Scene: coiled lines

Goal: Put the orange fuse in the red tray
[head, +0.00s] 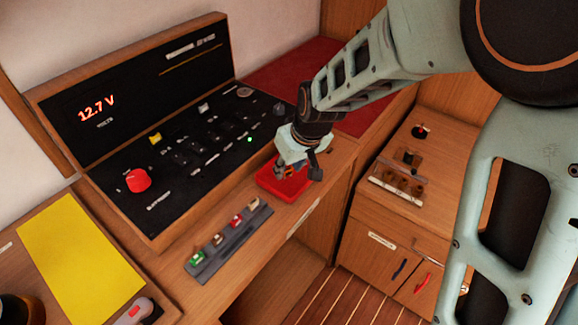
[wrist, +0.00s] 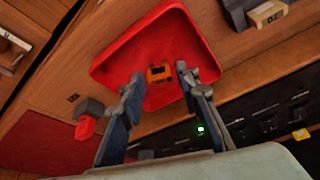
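The orange fuse (wrist: 159,74) shows in the wrist view over the floor of the red tray (wrist: 115,62), inside its rim. It appears to lie in the tray. My gripper (wrist: 162,80) reaches over the tray with its two fingers apart, one on each side of the fuse, and a gap shows between each fingertip and the fuse. In the head view my gripper (head: 289,172) points down over the red tray (head: 283,189) on the wooden counter. The fuse is not clear in the head view, being mostly hidden by the fingers.
A grey rack (head: 229,243) with several coloured fuses stands left of the tray. A black panel (head: 165,205) with a red knob (head: 138,180) lies behind. A yellow sheet (head: 80,258) is at the left. A lower cabinet (head: 395,235) with small items stands at the right.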

